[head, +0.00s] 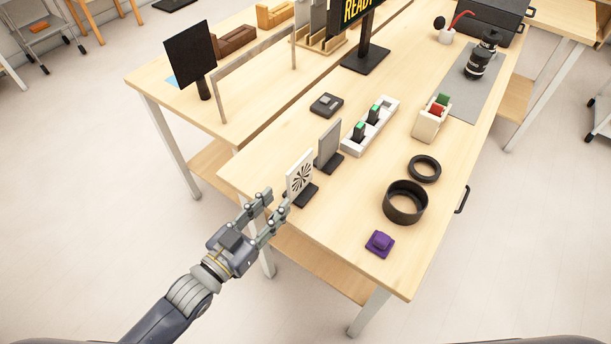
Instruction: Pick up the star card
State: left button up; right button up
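The star card (300,172) is a white upright card with a black radial star pattern. It stands in a dark base near the left corner of the front table. My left gripper (274,202) is just left of the card and its base, over the table's edge. Its two fingers are apart with nothing seen between them. One finger's tip is very close to the card's base; I cannot tell whether they touch. My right gripper is not in view.
A grey card (330,144) stands in a similar base behind the star card. A white holder (356,138) with green-topped pieces is beyond it. To the right are a black ring (405,207) and a purple block (380,242).

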aim_at(301, 190)
pick_arm(q)
jog(key=x, duration=0.4)
jog(key=shift+a, duration=0.15)
jog(key=shift+w+d+f, duration=0.1)
jog(key=shift+w+d, duration=0.3)
jog(key=shift+w, duration=0.05)
jog(key=x, duration=0.3)
jog(key=p+x, duration=0.1)
jog(key=shift+s+d+f, duration=0.1)
jog(key=shift+d+f, duration=0.2)
jog(key=shift+d, duration=0.2)
grip_shut()
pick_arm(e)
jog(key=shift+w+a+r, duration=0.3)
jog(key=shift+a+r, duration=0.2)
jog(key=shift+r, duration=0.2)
